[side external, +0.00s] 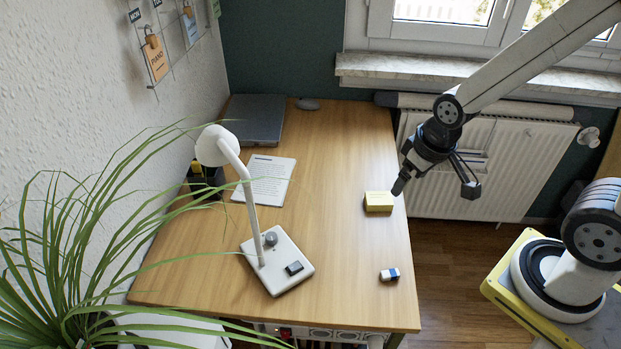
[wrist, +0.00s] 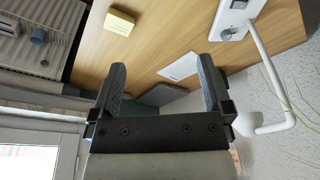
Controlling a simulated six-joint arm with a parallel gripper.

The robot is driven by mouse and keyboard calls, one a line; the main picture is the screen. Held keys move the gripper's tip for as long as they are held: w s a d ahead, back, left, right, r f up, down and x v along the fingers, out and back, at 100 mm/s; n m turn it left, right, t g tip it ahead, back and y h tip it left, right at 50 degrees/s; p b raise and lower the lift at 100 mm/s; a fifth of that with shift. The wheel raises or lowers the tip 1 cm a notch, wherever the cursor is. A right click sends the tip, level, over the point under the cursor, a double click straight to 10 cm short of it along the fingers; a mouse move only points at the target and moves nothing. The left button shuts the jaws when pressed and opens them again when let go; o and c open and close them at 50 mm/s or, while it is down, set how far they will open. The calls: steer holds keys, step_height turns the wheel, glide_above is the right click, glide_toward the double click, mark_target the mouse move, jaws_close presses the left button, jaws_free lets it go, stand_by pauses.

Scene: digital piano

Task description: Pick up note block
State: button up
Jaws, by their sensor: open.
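The note block (side external: 378,202) is a yellow block lying on the desk near its right edge in the side external view. In the wrist view the note block (wrist: 119,22) shows at the top, left of centre. My gripper (side external: 434,187) is open and empty, to the right of the note block and above it, around the desk's right edge. In the wrist view my gripper (wrist: 158,80) shows its two fingers spread wide, with nothing between them. The note block is apart from the fingers.
The wooden desk (side external: 335,160) carries a white lamp (side external: 275,262), a paper sheet (side external: 265,180), a dark laptop (side external: 253,118) and a blue-white eraser (side external: 389,274). The desk around the note block is clear. A radiator (side external: 500,165) stands behind my gripper, and a plant (side external: 70,260) is at the left.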

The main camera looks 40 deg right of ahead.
steer(key=m+t+y, duration=0.5)
steer(key=m+y, duration=0.6)
steer(key=m, duration=1.4)
glide_toward(383, 198)
steer(key=a, duration=0.2)
steer(key=w+a+f, duration=0.1)
steer(key=shift+a, duration=0.2)
steer(key=shift+d+f+m+t, duration=0.2)
steer(key=shift+d+m+t, duration=0.1)
steer(key=shift+m+t, duration=0.2)
steer(key=shift+x, duration=1.35)
steer(key=shift+w, duration=0.15)
steer(key=shift+h, duration=0.3)
steer(key=shift+x, duration=2.5)
